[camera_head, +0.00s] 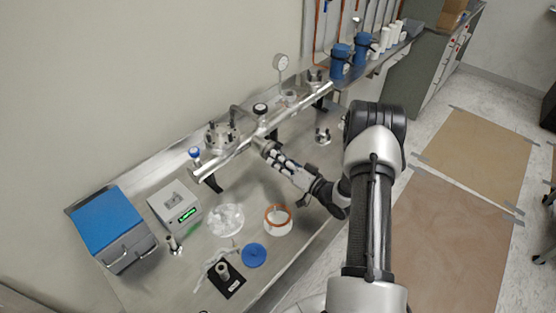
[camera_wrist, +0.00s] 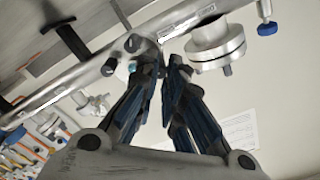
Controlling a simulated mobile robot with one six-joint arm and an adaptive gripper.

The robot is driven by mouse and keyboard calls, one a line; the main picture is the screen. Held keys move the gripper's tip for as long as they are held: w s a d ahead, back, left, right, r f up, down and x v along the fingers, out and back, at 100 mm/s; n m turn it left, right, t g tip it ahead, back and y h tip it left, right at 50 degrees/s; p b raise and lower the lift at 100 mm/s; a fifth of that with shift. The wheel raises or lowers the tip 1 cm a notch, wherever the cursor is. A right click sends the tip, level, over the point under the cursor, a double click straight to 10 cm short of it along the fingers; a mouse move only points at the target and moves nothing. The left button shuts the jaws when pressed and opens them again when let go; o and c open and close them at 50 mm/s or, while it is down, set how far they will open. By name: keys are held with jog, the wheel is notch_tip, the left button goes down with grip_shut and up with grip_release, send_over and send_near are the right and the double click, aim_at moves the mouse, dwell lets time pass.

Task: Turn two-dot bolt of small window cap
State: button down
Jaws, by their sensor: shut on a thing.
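My gripper (camera_head: 266,150) reaches from the right to a small port on the front of the silvery vacuum tube (camera_head: 237,158) in the head view. In the wrist view its dark blue-black fingers (camera_wrist: 163,62) converge at the tube, shut on a bolt of the small window cap. The fingertips hide the held bolt and most of the cap. Two dark round bolt ends (camera_wrist: 109,67) show left of the fingers, with a small teal spot (camera_wrist: 132,67) close to the left finger. I cannot make out dot marks.
A bolted flange (camera_head: 222,138) stands on the tube, and it also shows right of the fingers (camera_wrist: 215,45). A blue knob (camera_head: 195,152) is at the tube's near end. A clear dish (camera_head: 224,220), orange-rimmed bowl (camera_head: 278,221) and blue lid (camera_head: 254,256) lie on the bench below.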

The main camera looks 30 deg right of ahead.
dwell(0.3)
jog(key=c, duration=1.9)
grip_release()
jog(key=v, duration=1.2)
